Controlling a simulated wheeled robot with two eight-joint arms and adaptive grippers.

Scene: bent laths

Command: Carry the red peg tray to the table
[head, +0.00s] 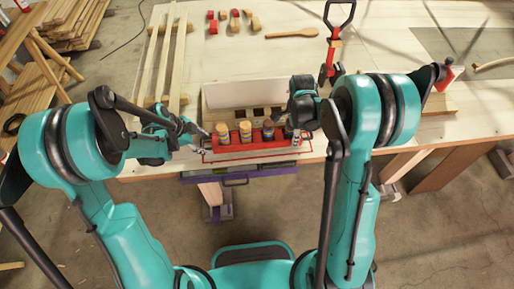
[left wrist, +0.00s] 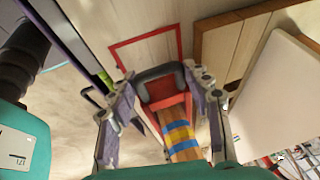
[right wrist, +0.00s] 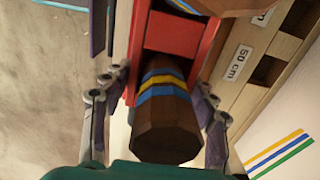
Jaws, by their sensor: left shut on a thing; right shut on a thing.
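The red peg tray (head: 257,144) is at the front edge of the table (head: 420,135) in the head view, with several wooden pegs (head: 245,132) banded yellow and blue standing in it. My left gripper (head: 203,137) is shut on the tray's left end; in the left wrist view its fingers flank the dark handle and red end wall (left wrist: 168,95). My right gripper (head: 294,130) is shut at the tray's right end; in the right wrist view its fingers flank the red end beside a dark banded peg (right wrist: 165,120). A red outline (head: 205,158) shows on the tabletop around the tray.
A wooden rack with a white panel (head: 245,93) stands right behind the tray. Long laths (head: 170,60) lie at the left. Red-and-wood blocks (head: 234,22), a wooden spoon (head: 292,34) and a red-black tool (head: 333,50) are farther back.

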